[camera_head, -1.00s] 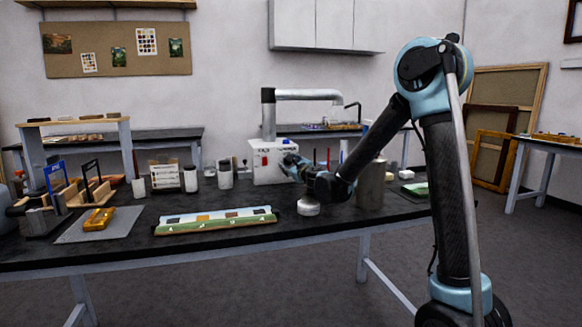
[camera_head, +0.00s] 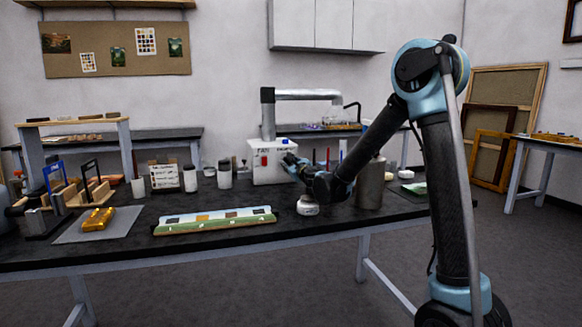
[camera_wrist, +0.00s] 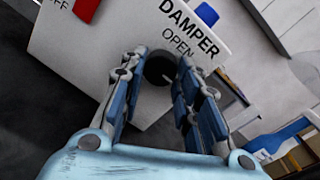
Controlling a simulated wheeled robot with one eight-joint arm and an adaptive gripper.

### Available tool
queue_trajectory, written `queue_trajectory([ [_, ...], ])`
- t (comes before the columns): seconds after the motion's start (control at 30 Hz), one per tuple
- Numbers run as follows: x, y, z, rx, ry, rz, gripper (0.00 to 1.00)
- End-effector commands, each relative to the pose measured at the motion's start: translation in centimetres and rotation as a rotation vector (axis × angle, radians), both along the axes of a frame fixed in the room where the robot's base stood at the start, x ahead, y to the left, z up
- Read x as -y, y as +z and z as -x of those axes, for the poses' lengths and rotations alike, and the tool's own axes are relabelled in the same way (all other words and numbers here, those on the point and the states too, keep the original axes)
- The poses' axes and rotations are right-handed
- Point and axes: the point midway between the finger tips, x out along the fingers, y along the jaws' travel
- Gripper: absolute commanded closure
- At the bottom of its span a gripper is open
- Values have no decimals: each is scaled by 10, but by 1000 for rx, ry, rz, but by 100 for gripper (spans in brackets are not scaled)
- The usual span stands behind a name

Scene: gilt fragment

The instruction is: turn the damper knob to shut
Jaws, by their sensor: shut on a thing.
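The damper knob (camera_wrist: 158,68) is dark and round, on the front of a white fan box (camera_head: 258,176). In the wrist view it sits between the fingertips of my gripper (camera_wrist: 160,72), which is shut on it. The word DAMPER and, below it, OPEN are printed on the panel (camera_wrist: 62,45) just above the knob. A small light mark shows on the knob's edge, but I cannot read its turn exactly. In the head view my gripper (camera_head: 289,163) reaches the box's right front and hides the knob.
A red switch (camera_wrist: 86,8) marked OFF is on the same panel. A grey cylinder (camera_head: 370,185) stands close beside my arm, and a white round object (camera_head: 308,207) sits below it. A painted strip (camera_head: 215,221) lies left on the dark table.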

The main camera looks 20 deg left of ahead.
Motion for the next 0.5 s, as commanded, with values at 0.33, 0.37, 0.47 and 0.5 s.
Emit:
queue_trajectory([
  [0.33, -1, 0, 0, -11, 0, -18, 94],
  [0.37, -1, 0, 0, -11, 0, -18, 94],
  [0.47, -1, 0, 0, -11, 0, -18, 57],
  [0.5, -1, 0, 0, -11, 0, -18, 50],
])
